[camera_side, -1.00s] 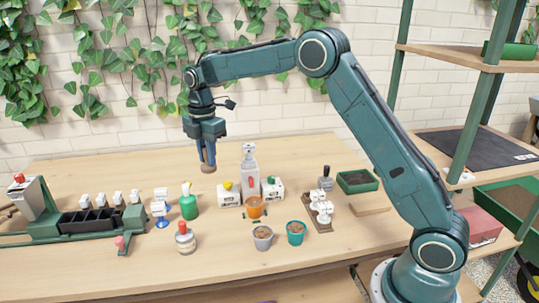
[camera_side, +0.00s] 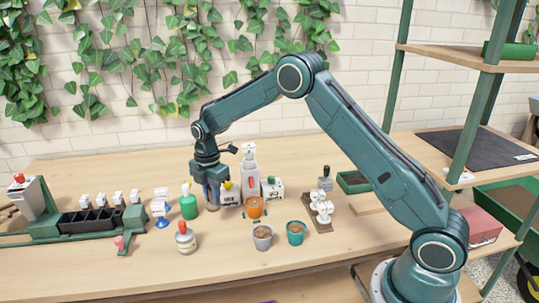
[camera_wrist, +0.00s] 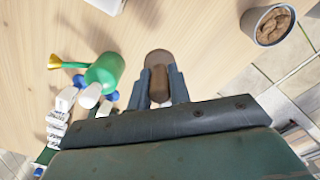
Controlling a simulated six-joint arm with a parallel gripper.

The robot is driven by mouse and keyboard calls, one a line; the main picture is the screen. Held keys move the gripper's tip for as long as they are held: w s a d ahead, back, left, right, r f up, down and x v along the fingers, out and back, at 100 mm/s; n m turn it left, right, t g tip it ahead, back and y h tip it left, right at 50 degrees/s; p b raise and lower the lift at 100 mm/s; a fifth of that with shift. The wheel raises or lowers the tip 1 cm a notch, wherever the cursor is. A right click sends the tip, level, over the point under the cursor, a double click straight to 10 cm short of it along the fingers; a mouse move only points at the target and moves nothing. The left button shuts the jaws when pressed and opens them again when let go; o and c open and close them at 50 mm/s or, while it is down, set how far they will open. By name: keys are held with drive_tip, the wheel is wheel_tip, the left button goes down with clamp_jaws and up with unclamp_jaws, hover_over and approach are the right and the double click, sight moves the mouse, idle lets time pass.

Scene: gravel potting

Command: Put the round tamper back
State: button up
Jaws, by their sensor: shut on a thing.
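My gripper (camera_side: 211,192) points down behind the row of pots. In the wrist view my gripper (camera_wrist: 158,88) is shut on the round tamper (camera_wrist: 158,62), which shows a brown rounded end and a brown body between the fingers. In the side view the tamper is mostly hidden by the fingers, and I cannot tell whether its lower end touches the table. A brown holder (camera_side: 318,224) with white pieces on it stands to the right, and a grey-handled tool (camera_side: 325,180) stands behind it.
A clear bottle (camera_side: 250,176) and an orange pot (camera_side: 255,207) stand close right. A grey pot (camera_side: 262,239) and a teal pot (camera_side: 295,234) are nearer the front. A green rack (camera_side: 70,236) is at left.

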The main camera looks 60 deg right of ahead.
drive_tip(key=shift+f, duration=3.45)
drive_tip(key=shift+f, duration=0.15)
drive_tip(key=o, duration=0.8)
drive_tip(key=shift+o, duration=0.2)
wheel_tip(320, 180, up, 11)
drive_tip(key=shift+r, duration=0.65)
drive_tip(key=shift+r, duration=0.1)
